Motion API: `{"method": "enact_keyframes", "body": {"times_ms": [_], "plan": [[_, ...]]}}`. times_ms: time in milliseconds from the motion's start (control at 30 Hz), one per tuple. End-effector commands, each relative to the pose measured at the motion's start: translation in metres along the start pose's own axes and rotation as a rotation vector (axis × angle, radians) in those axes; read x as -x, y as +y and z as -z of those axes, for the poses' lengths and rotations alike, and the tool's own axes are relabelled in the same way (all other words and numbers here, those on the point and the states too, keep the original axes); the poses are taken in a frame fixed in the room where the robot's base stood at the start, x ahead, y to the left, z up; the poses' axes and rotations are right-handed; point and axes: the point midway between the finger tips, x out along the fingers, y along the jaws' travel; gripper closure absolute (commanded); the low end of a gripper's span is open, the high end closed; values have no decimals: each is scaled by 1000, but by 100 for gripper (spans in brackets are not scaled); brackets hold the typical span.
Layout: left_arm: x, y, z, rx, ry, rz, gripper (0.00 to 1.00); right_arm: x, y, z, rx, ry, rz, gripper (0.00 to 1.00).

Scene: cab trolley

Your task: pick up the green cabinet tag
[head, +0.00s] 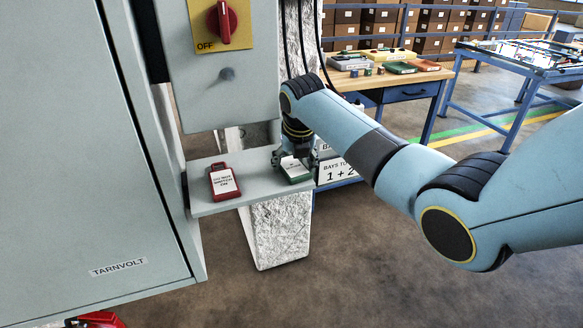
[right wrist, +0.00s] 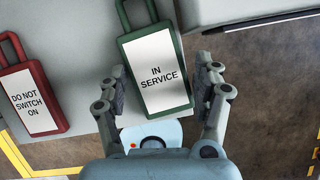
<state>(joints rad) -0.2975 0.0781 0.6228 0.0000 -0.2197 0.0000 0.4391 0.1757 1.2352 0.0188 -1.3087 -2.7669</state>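The green cabinet tag (right wrist: 155,72) has a white label reading "IN SERVICE" and a loop handle at its top. It lies on the grey shelf (head: 245,188), near the shelf's right end. In the head view the green tag (head: 295,176) is partly hidden by my right gripper (head: 295,158), which is directly above it. In the right wrist view my right gripper (right wrist: 164,90) is open, with one finger on each side of the tag's lower part. A gap shows between the fingers and the tag. My left gripper is in neither view.
A red tag (head: 223,181) reading "DO NOT SWITCH ON" lies on the shelf left of the green tag. A tall grey cabinet (head: 75,140) stands at the left. A switch box with a red knob (head: 222,22) hangs above the shelf. A workbench (head: 390,78) stands behind.

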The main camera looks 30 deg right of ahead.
Motion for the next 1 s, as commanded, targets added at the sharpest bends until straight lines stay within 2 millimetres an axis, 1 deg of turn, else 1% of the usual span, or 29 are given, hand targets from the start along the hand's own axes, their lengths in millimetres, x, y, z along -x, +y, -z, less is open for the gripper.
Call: {"method": "enact_keyframes", "body": {"times_ms": [33,300,567,600,633,667,733,867,967,1000], "plan": [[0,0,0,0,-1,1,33,0,0,0,0,0,0,43],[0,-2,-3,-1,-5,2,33,0,0,0,-1,1,-1,78],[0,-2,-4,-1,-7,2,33,2,1,-1,-2,0,-3,78],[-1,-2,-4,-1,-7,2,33,4,1,-2,-3,0,-3,84],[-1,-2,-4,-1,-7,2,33,6,1,-3,-3,-1,-3,86],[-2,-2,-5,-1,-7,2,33,8,1,-4,-2,-2,-3,93],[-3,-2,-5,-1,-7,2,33,16,1,-6,-2,-2,-2,93],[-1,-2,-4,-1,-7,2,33,22,1,16,0,2,-2,93],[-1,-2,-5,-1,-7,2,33,31,0,39,1,2,-1,93],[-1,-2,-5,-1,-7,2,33,35,0,49,1,1,-1,93]]}}
